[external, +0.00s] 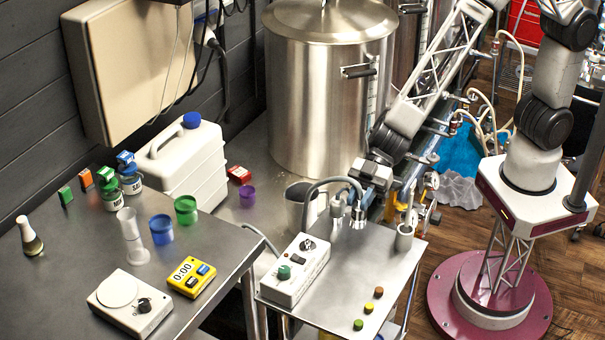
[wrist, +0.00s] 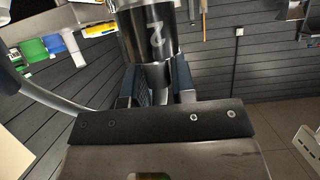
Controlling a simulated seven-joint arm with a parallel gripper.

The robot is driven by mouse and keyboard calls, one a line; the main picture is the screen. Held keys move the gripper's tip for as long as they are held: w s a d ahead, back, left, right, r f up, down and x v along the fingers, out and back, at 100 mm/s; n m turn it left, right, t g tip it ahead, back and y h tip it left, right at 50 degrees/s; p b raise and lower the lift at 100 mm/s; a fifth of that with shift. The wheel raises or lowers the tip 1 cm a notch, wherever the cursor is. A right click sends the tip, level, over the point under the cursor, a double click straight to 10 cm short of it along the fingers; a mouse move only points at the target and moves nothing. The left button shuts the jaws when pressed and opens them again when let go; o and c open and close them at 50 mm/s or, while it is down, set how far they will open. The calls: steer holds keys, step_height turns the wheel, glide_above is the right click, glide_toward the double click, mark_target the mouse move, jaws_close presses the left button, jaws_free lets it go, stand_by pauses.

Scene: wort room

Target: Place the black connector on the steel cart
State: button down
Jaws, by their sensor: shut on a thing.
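In the wrist view a dark cylindrical piece marked "2", which looks like the black connector (wrist: 155,38), sits between the two blue-padded fingers of my gripper (wrist: 157,85). The gripper is shut on it. In the external view my gripper (external: 366,184) is over the back part of the steel cart (external: 335,312). A small dark and metallic piece (external: 358,214) shows just below it. I cannot tell whether the held piece touches the cart top.
A metal cup (external: 403,238) and several coloured buttons (external: 368,307) are on the cart. A large steel kettle (external: 325,95) rises behind. The cart's front middle is clear.

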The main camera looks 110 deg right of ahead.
mark_target(358, 217)
steer(key=shift+f, duration=1)
steer(key=shift+f, duration=1.85)
steer(key=shift+f, duration=0.1)
steer(key=c, duration=0.9)
jaws_free()
steer(key=shift+c, duration=0.2)
